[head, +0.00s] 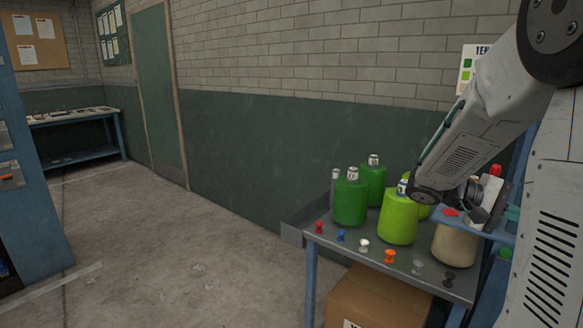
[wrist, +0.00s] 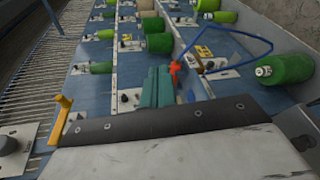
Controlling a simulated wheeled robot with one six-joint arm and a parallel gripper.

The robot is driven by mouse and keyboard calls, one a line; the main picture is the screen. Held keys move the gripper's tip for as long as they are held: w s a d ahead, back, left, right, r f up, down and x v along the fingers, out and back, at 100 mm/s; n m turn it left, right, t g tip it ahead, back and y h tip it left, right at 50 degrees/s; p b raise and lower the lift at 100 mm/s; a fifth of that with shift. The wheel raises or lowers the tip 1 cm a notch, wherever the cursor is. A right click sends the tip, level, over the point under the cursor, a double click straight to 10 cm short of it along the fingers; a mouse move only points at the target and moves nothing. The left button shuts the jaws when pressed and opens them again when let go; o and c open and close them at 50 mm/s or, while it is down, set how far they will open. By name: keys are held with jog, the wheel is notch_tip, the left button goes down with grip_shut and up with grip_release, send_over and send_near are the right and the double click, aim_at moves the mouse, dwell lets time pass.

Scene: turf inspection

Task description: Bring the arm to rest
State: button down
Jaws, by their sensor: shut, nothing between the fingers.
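My arm (head: 475,130) reaches down from the upper right in the head view, its elbow bent. Its wrist end hangs above the right part of the metal table, by the blue rack. In the wrist view my gripper (wrist: 160,84) shows as teal fingers close together, with nothing between them. It points over a blue panel (wrist: 140,65) with rows of green and tan rolls. A red piece (wrist: 175,68) shows just beyond the fingertips; I cannot tell whether it touches them.
A metal table (head: 325,236) holds green bottles (head: 350,203), a lime bottle (head: 398,218), a beige bottle (head: 455,243) and several coloured pegs. A cardboard box (head: 375,300) stands beneath. A blue cable (wrist: 268,45) loops over the panel.

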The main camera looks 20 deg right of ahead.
jog(key=s+a+n+t+y, duration=0.1)
jog(key=a+t+y, duration=0.3)
jog(key=a, duration=0.7)
jog(key=s+a+f+n+t+y, duration=0.1)
jog(key=s+a+n+t+y, duration=0.1)
jog(key=a, duration=0.9)
jog(key=s+a+f+n+t+y, duration=0.1)
jog(key=a+t+y, duration=0.4)
jog(key=a, duration=0.7)
jog(key=shift+s+f+n+t+y, duration=0.15)
jog(key=shift+s+n+t+y, duration=0.15)
jog(key=shift+s+n, duration=0.6)
jog(key=shift+s+a, duration=0.1)
jog(key=shift+s, duration=0.05)
